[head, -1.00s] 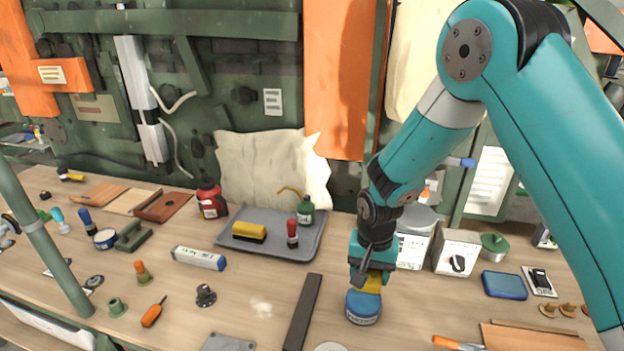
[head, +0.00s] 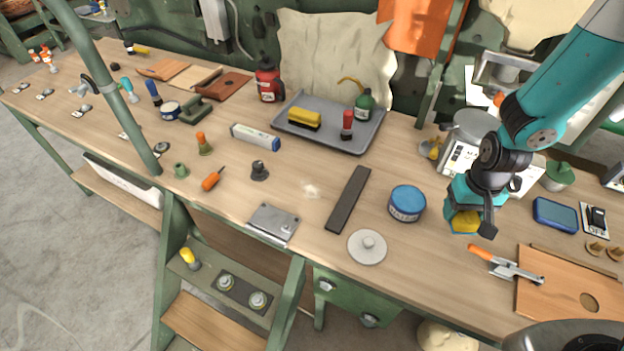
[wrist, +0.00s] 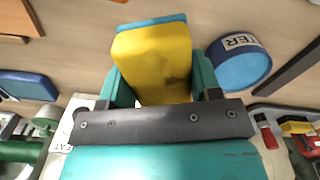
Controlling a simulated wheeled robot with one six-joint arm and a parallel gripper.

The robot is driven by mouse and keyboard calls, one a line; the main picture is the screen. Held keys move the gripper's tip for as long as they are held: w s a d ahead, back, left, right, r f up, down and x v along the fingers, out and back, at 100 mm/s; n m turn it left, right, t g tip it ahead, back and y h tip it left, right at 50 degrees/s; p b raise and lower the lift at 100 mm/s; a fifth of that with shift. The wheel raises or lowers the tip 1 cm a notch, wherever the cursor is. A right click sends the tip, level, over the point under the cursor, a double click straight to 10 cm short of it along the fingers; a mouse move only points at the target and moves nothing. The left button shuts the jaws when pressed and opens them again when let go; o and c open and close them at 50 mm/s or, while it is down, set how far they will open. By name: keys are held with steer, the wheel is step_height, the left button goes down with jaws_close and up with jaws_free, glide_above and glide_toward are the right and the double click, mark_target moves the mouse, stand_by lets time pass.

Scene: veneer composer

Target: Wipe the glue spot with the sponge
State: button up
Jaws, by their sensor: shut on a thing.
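The sponge (head: 465,222) is yellow with a thin blue layer. My gripper (head: 468,208) is shut on it, at the right part of the workbench. In the wrist view the sponge (wrist: 155,60) sits between the teal fingers, its blue layer at the far end. I cannot tell whether it touches the bench. The glue spot (head: 310,191) is a pale whitish smudge on the wooden top, left of the dark flat bar and well to the left of my gripper.
A blue tin (head: 406,204) stands just left of my gripper, also in the wrist view (wrist: 240,62). The dark bar (head: 348,199) and a pale round disc (head: 367,247) lie between gripper and spot. A metal plate (head: 273,222) lies at the front edge. A grey tray (head: 355,140) is behind.

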steer(key=shift+o, duration=0.2)
steer(key=shift+c, duration=1)
